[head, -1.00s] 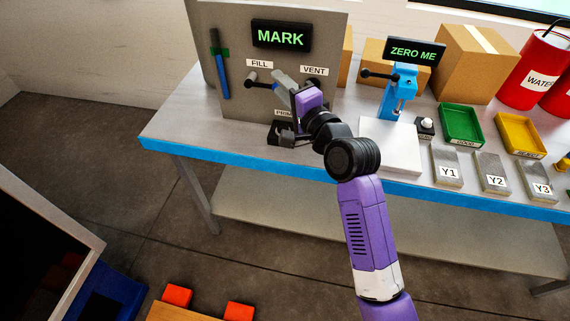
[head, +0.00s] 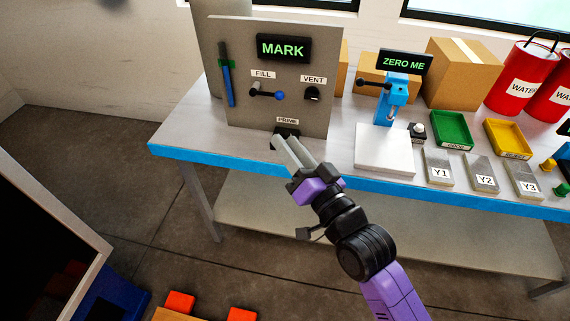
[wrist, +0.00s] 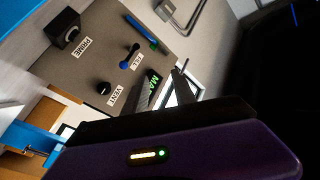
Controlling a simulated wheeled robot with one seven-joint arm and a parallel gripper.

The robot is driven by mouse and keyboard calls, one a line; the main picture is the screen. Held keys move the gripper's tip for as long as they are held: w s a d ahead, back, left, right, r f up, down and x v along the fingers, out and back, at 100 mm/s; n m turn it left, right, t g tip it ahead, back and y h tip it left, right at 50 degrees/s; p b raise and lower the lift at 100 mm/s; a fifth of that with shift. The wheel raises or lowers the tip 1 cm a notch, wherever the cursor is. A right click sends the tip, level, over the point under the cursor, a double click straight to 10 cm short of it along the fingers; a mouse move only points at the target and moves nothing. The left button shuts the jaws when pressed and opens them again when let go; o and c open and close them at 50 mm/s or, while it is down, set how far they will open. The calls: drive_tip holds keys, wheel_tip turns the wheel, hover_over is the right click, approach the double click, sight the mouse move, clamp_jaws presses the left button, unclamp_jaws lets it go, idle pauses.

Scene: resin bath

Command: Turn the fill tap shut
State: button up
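The fill tap (head: 266,93) is a dark lever with a blue ball at its right end, on the grey panel (head: 240,113) under the FILL label. In the head view it lies nearly level, pointing right. In the wrist view the fill tap (wrist: 130,56) is in plain sight, with the blue ball at its lower end. My gripper (head: 283,141) is below and in front of the panel, apart from the tap. Its two grey fingers are spread with nothing between them; the wrist view shows the gap between the fingers (wrist: 167,77).
A black vent knob (head: 312,94) sits right of the tap. A MARK display (head: 283,48) is above, and a black prime part (head: 286,132) is low on the panel, near my fingertips. A blue stand (head: 390,105) and a white plate (head: 385,150) stand to the right.

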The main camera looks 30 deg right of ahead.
drive_tip(key=shift+s+a+f+n, duration=0.1)
drive_tip(key=shift+s+a+n, duration=0.15)
drive_tip(key=shift+s, duration=0.3)
drive_tip(key=shift+s+a+f+n, duration=0.1)
drive_tip(key=shift+s+a+n, duration=0.15)
drive_tip(key=shift+s, duration=0.3)
drive_tip(key=shift+s+a+f+n, duration=0.1)
drive_tip(key=shift+s+a+n, duration=0.15)
drive_tip(key=shift+s, duration=0.3)
drive_tip(key=shift+r, duration=0.1)
